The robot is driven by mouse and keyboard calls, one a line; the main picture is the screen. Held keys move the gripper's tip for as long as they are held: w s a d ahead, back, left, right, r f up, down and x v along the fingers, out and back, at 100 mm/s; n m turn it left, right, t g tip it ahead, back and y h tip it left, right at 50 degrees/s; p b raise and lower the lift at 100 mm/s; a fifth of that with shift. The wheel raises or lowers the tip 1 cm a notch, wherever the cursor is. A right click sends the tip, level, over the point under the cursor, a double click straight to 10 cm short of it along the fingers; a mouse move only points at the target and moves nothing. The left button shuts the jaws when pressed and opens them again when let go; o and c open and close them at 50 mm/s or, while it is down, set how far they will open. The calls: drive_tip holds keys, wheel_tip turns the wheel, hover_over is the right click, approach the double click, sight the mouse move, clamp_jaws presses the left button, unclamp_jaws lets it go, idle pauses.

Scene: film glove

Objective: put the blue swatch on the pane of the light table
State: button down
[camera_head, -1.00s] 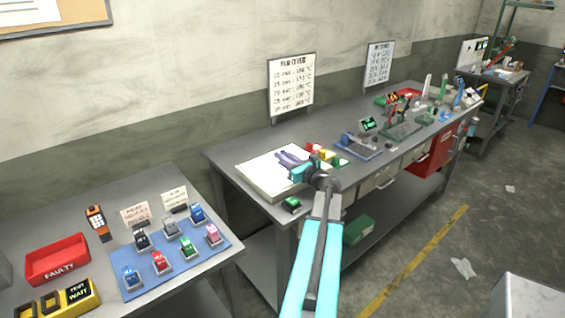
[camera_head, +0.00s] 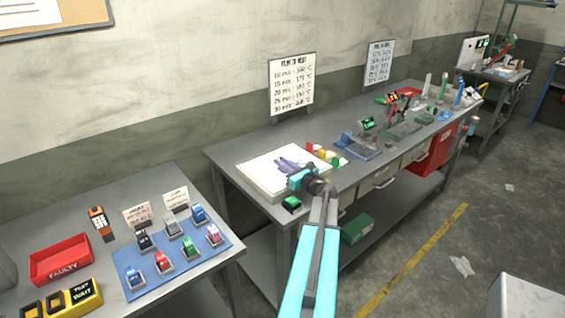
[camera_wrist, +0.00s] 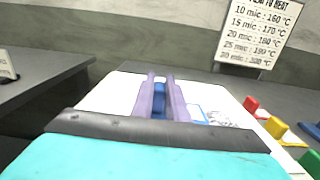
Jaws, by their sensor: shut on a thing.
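The light table (camera_head: 258,176) is a white slab lying at the left end of the long grey bench. In the wrist view its white pane (camera_wrist: 112,97) spreads under and around my fingers. My gripper (camera_head: 284,163) is over the pane, with its purple fingers (camera_wrist: 160,92) shut on a blue piece, the blue swatch (camera_wrist: 159,98). Only a narrow strip of the swatch shows between the fingers. I cannot tell whether it touches the pane. A small blue-and-white patch (camera_wrist: 197,114) and a grey patterned patch (camera_wrist: 218,118) show on the slab right of the fingers.
Red (camera_head: 313,147), yellow (camera_head: 325,154) and green (camera_head: 338,161) blocks stand along the slab's right side. A green-topped black piece (camera_head: 291,203) lies by the front edge. A sign (camera_head: 292,84) stands behind.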

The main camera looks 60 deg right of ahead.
drive_tip(key=shift+f, duration=0.2)
drive_tip(key=c, duration=1.7)
unclamp_jaws()
drive_tip(key=shift+c, duration=0.2)
drive_tip(key=shift+r, duration=0.15)
drive_tip(key=shift+r, duration=0.15)
drive_tip(key=shift+s+a+f+b, duration=0.1)
drive_tip(key=shift+s+a+b, duration=0.1)
drive_tip(key=shift+s, duration=0.15)
drive_tip(key=shift+s+a+f+b, duration=0.1)
drive_tip(key=shift+s+b, duration=0.05)
drive_tip(key=shift+s, duration=0.2)
drive_tip(key=b+v, duration=0.3)
drive_tip(key=v, duration=0.7)
drive_tip(key=shift+s+r, duration=0.1)
drive_tip(key=shift+s, duration=0.2)
